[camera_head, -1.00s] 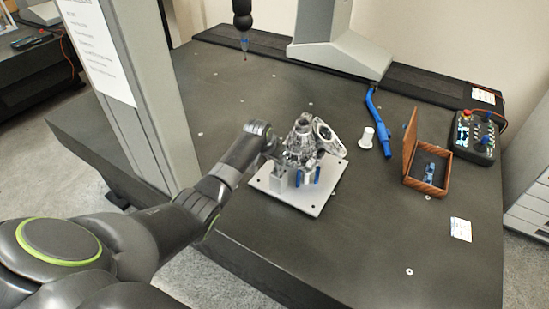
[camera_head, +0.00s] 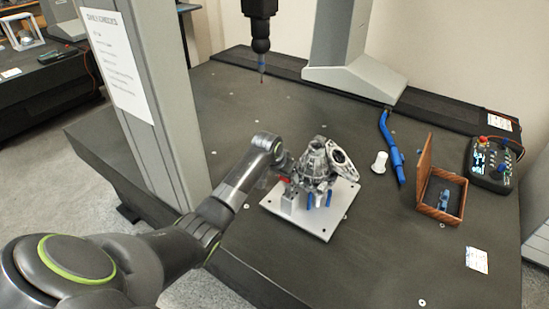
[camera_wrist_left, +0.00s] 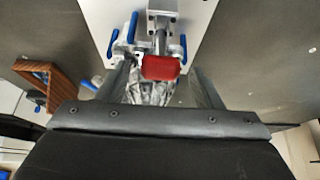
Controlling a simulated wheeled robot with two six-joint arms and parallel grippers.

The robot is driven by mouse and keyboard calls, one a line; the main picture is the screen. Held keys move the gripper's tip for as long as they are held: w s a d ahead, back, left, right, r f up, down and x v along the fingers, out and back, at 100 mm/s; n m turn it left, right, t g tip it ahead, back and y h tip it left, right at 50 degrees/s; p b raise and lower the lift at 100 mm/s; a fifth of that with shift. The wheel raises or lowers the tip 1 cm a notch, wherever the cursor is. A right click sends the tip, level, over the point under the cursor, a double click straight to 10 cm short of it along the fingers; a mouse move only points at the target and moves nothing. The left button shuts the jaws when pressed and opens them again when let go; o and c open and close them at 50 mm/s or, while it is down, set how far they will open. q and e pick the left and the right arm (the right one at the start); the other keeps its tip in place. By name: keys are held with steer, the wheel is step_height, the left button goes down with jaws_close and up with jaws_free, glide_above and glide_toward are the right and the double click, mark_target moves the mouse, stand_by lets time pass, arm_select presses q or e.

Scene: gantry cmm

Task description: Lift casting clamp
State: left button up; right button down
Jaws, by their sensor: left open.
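The grey metal casting (camera_head: 316,165) stands on a light square fixture plate (camera_head: 325,222) on the dark table. The clamp's red handle tip (camera_head: 284,179) shows at the casting's left side. In the left wrist view the red tip (camera_wrist_left: 161,67) lies between the two fingers, with the clamp's metal arm behind it. My left gripper (camera_head: 284,161) is open beside the casting's upper left, just above the red tip. Contact with the tip cannot be told. Blue posts (camera_head: 328,198) stand on the plate below the casting. My right gripper is out of view.
A touch probe (camera_head: 261,62) hangs behind the casting. A white spool-like piece (camera_head: 380,162), blue bent arm (camera_head: 391,145), open wooden box (camera_head: 441,210) and control pendant (camera_head: 493,165) lie to the right. A grey column (camera_head: 150,130) stands left. The table front is clear.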

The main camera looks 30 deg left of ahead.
arm_select(q)
steer(key=b+v, duration=0.1)
steer(key=v, duration=1.1)
steer(key=shift+s+r, duration=0.2)
steer(key=shift+r, duration=0.1)
